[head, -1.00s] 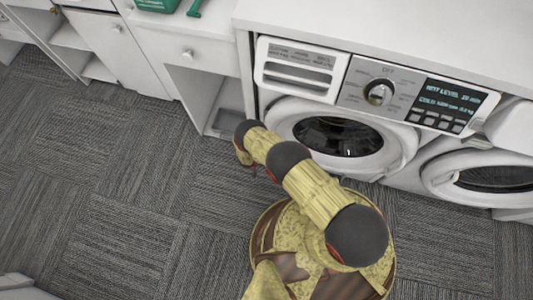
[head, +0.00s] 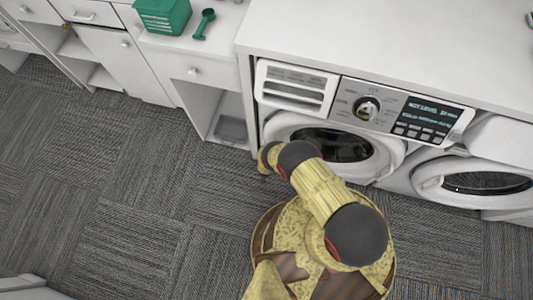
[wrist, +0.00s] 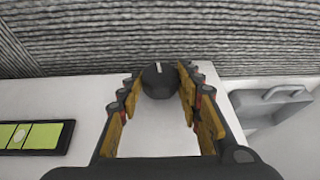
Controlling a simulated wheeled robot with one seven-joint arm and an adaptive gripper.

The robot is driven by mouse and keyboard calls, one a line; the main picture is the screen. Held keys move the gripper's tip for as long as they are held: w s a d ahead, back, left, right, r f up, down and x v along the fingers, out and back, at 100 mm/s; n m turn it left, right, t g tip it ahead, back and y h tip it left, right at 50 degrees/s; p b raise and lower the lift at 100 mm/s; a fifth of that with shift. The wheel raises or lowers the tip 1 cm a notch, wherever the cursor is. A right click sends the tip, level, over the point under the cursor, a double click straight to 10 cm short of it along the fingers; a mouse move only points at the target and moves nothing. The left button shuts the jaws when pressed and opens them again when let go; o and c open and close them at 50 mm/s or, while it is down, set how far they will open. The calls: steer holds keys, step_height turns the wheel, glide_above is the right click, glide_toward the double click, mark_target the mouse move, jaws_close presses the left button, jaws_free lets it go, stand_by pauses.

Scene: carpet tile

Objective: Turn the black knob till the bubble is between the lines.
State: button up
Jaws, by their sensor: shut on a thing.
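The black knob (wrist: 159,83) with a pale pointer line on top is in the wrist view, between my fingertips. My gripper (wrist: 160,88) is shut on it, a finger on each side. The pointer line points toward the top of the picture, roughly straight. The level vial (wrist: 45,136) is green in a black frame at the left edge of the wrist view. A pale bubble (wrist: 18,136) shows in its left part, near dark cross lines. Its exact place between them is hard to tell. In the head view my arm hides the knob and gripper.
The washing machine (head: 300,122) stands under a white counter; its display (head: 430,112) reads "NOT LEVEL". A second round door (head: 470,185) is at the right. A green basket (head: 163,15) and green scoop (head: 204,22) lie on the left counter. The grey carpet (head: 130,190) is clear.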

steer(key=shift+t+y+p, duration=0.3)
steer(key=shift+y+p, duration=0.5)
steer(key=shift+p, duration=0.15)
steer(key=o, duration=1.1)
steer(key=shift+o, duration=0.2)
steer(key=shift+d+r, duration=0.1)
steer(key=v, duration=1.1)
steer(key=shift+s+r, duration=0.2)
steer(key=shift+r, duration=0.15)
